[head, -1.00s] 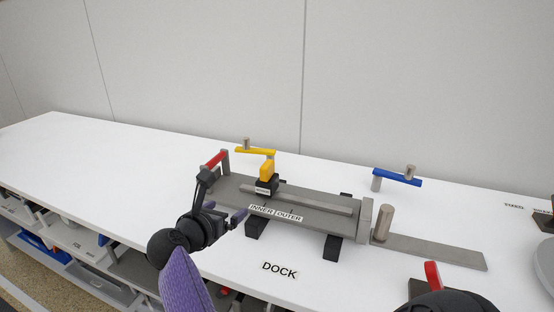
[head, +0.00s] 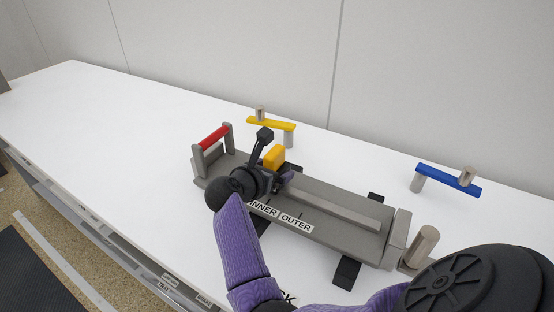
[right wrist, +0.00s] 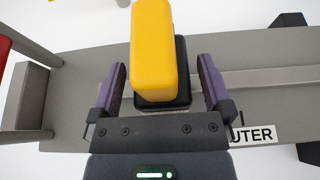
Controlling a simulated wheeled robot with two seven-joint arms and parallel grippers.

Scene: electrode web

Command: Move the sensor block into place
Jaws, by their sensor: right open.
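The sensor block (head: 274,157) has a yellow upper part on a dark base. It sits on the grey dock plate (head: 330,211), toward the end with the red handle, behind the INNER label. My right gripper (head: 282,181) is at the block, partly hiding its base in the head view. In the right wrist view the open fingers (right wrist: 165,88) stand on either side of the block (right wrist: 153,50), with a visible gap at each side. My left gripper is not in view.
A red handle (head: 213,138) rises at the plate's left end. A yellow lever (head: 271,123) stands behind the plate, and a blue lever (head: 446,180) farther right. A grey end stop and a round post (head: 424,246) are at the right end. The white table is clear at left.

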